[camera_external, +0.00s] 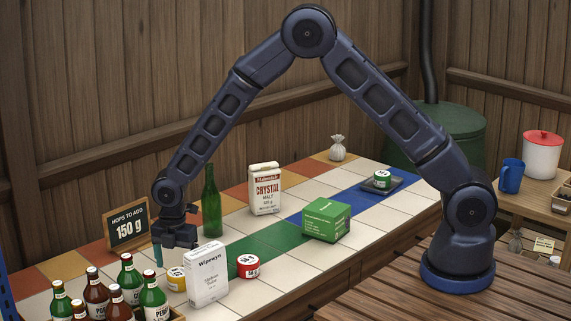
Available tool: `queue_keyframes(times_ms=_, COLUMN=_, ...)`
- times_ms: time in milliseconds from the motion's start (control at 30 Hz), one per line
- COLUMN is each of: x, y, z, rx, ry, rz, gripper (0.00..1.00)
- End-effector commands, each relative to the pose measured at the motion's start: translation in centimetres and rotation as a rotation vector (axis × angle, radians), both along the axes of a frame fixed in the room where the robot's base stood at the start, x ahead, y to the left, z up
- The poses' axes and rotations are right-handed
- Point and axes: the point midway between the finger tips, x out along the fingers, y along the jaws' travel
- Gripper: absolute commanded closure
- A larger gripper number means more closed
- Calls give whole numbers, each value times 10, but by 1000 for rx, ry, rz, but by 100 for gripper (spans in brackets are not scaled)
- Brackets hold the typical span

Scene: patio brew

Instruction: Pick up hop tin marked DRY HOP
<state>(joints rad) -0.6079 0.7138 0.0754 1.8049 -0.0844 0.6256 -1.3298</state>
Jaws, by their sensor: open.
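Three small round tins with white lids show, and their markings are too small to read, so I cannot tell which is DRY HOP. A yellow tin (176,279) stands on the tiled counter, partly behind a white Wipewyn box. A red tin (248,266) stands right of that box. A green tin (382,178) sits on a dark flat tray or scale (396,184) at the far right of the counter. My gripper (176,256) is open and low over the counter, just above and behind the yellow tin. Its right finger is largely hidden. I see nothing held.
The white Wipewyn box (207,277) stands in front of my gripper. A green bottle (211,205) and a "150 g" sign (129,229) stand close behind. A crate of bottles (177,316) is front left. A malt bag (265,189) and green box (326,220) stand right.

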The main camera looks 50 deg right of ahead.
Motion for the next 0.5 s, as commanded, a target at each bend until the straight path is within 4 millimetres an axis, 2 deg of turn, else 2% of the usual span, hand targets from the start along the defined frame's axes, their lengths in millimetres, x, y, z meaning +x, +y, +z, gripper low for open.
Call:
queue_keyframes(times_ms=400, x=7, y=-3, z=-47, rx=-1, ry=2, rz=0, gripper=18)
queue_keyframes(times_ms=500, x=7, y=-3, z=-50, rx=0, ry=0, rz=0, gripper=18)
